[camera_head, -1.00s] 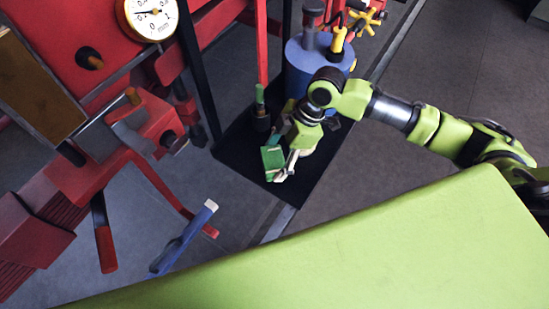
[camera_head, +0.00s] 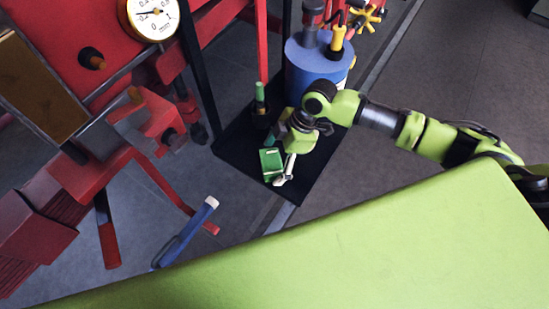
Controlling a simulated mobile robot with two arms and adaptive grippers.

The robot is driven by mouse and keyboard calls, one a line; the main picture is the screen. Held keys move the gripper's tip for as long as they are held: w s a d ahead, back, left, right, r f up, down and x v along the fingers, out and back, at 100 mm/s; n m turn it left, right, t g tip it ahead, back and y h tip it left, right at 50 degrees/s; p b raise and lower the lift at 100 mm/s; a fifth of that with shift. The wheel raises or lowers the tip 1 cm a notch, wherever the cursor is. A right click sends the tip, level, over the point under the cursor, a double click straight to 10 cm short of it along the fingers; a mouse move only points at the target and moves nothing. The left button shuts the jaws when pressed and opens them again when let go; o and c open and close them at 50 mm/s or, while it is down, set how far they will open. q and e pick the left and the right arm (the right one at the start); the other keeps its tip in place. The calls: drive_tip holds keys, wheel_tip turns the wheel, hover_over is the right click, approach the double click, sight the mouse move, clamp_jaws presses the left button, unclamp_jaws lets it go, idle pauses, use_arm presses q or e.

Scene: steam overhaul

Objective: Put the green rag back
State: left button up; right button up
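The green rag seems to be the small, boxy green bundle (camera_head: 271,161) near the front corner of the black tray (camera_head: 235,146). A whitish, narrow piece stands right beside it; I cannot tell what it is. My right gripper (camera_head: 284,150) reaches in from the right and points down, close behind the green bundle. Its fingers are small and partly hidden, so I cannot tell whether they are open, shut or touching the bundle. My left gripper is not in view.
A blue drum (camera_head: 313,72) stands on the tray's back, and a green-necked bottle (camera_head: 260,98) stands left of my gripper. The red machine (camera_head: 100,175) with a gauge (camera_head: 153,14) fills the left. A blue bar (camera_head: 184,236) sticks up in front. Floor right of the tray is clear.

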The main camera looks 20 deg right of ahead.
drive_tip(key=b+v, duration=0.2)
drive_tip(key=v, duration=1)
drive_tip(key=shift+b, duration=0.3)
drive_tip(key=shift+r, duration=0.1)
